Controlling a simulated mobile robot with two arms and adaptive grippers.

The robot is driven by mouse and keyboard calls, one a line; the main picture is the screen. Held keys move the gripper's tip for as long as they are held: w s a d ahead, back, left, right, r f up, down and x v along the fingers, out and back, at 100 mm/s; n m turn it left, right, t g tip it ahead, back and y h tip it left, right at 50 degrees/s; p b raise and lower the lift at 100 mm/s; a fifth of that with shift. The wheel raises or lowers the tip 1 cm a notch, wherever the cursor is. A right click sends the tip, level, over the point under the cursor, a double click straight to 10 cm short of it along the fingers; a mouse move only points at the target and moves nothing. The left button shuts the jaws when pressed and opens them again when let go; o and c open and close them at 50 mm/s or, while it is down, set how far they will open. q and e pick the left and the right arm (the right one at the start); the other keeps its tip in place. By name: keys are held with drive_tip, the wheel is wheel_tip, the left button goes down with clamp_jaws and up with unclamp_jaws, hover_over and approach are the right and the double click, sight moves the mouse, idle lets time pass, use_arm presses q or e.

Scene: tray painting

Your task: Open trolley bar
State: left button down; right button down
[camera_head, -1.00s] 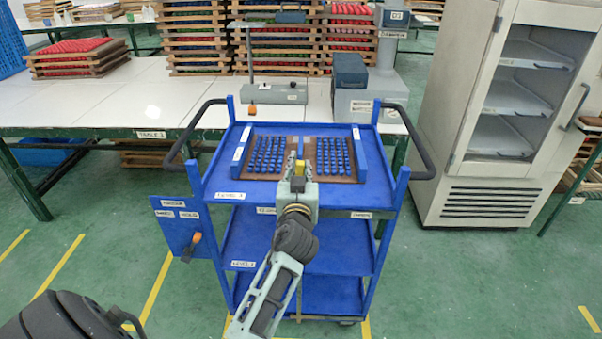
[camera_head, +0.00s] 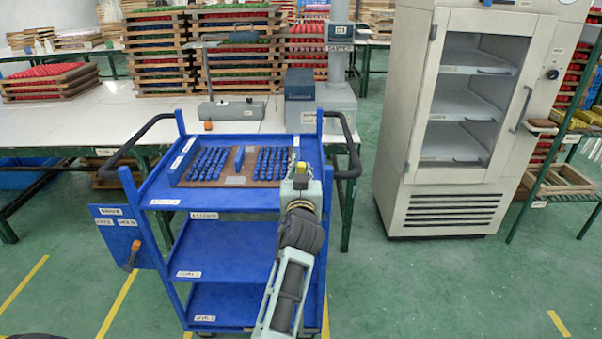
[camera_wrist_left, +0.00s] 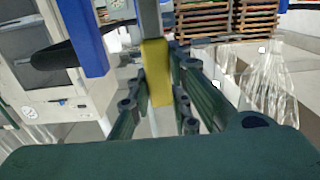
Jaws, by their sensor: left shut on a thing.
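The blue trolley (camera_head: 225,202) stands in front of the white table, with black handles on both sides. My left gripper (camera_head: 300,168) is at the right part of its top shelf, with a small yellow piece showing at its fingertips. In the left wrist view, my left gripper (camera_wrist_left: 158,80) is shut on this yellow piece (camera_wrist_left: 156,60), which is in line with a grey bar (camera_wrist_left: 149,18) above it. The fingers and arm hide part of the trolley's right side. Whether the bar is attached to the trolley cannot be told. My right gripper is not in view.
A tray with rows of blue pieces (camera_head: 208,164) lies on the trolley's top shelf. A blue panel with an orange handle (camera_head: 122,232) hangs at the trolley's left. A white cabinet (camera_head: 400,130) stands to the right. Green floor (camera_head: 420,285) is free in front of the cabinet.

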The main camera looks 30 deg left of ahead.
use_arm(q)
drive_tip(key=shift+a, duration=0.15)
drive_tip(key=c, duration=1.6)
unclamp_jaws()
wheel_tip(320, 180, up, 10)
drive_tip(key=shift+r, duration=0.1)
